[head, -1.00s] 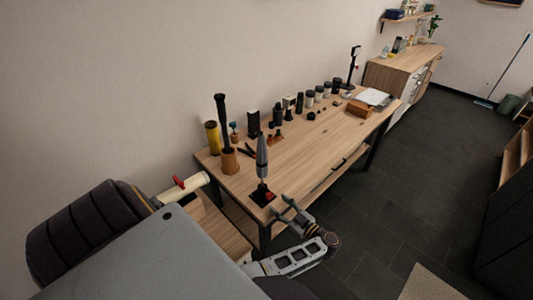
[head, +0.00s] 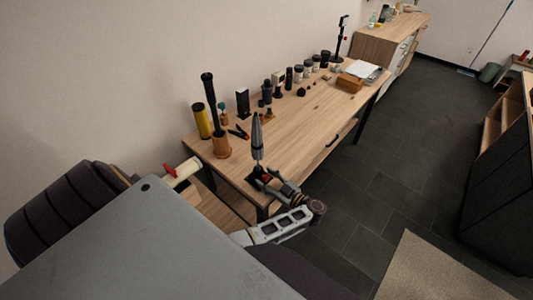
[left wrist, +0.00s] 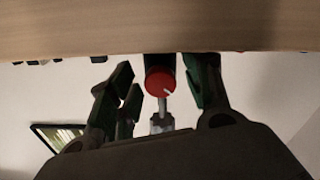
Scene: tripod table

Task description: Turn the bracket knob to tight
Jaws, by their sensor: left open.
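The bracket knob (left wrist: 160,83) is a red round disc with a small white mark toward its lower right in the left wrist view. In the head view the red knob (head: 266,178) sits low on a dark bracket at the near end of the table (head: 300,130), with a grey pointed upright (head: 257,140) above it. My left gripper (head: 270,181) is at the knob, partly covering it. In the left wrist view my left gripper (left wrist: 160,72) is open, one finger on each side of the knob, with a gap visible on both sides. My right gripper is not in view.
Several dark jars line the back edge. A wooden box (head: 349,83) is at the far end.

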